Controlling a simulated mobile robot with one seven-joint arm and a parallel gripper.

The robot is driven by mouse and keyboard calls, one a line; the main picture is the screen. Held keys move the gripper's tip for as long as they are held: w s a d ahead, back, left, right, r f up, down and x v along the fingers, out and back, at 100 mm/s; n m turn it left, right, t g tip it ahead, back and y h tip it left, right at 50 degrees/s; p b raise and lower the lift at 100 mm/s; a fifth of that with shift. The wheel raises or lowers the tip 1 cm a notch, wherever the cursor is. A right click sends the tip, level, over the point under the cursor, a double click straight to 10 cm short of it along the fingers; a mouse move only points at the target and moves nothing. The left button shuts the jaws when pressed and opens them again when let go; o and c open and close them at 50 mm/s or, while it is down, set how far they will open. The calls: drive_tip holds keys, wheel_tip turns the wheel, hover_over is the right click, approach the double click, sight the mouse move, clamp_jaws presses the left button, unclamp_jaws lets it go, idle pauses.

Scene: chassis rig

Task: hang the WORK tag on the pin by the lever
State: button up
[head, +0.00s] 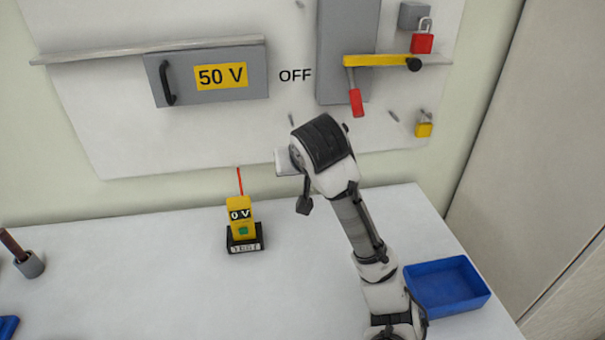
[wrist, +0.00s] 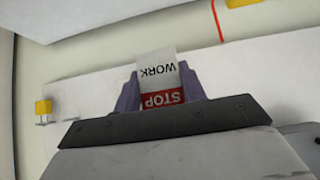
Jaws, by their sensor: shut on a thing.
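The WORK tag (wrist: 158,80) is white with a red STOP band and shows upside down in the wrist view. My gripper (wrist: 157,88) is shut on it, with a purple-grey finger at each side. In the head view the tag and fingertips are hidden behind my arm, which reaches toward the lower part of the board. The lever's red handle (head: 356,103) points down beside the grey box. Small grey pins stick out of the board, one (head: 393,116) right of the handle and one (head: 291,118) to its left. The tag is apart from any pin that I can see.
A yellow bar (head: 380,61) crosses the lever box. A red padlock (head: 422,43) and a yellow padlock (head: 424,129) hang at the right. A yellow tester (head: 240,210) reading 0 V stands on the table. A blue bin (head: 447,287) sits at the right.

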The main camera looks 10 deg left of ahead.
drive_tip(key=shift+w+a, duration=0.85)
drive_tip(key=shift+w, duration=1.15)
drive_tip(key=shift+w+a, duration=0.8)
drive_tip(key=shift+w, duration=1.2)
drive_tip(key=shift+w+a, duration=0.85)
drive_tip(key=shift+w, duration=1.15)
drive_tip(key=s+d+b, duration=0.2)
drive_tip(key=s+d, duration=0.1)
drive_tip(key=s, duration=0.5)
drive_tip(key=shift+s+d+r, duration=0.15)
drive_tip(key=shift+d+r, duration=0.1)
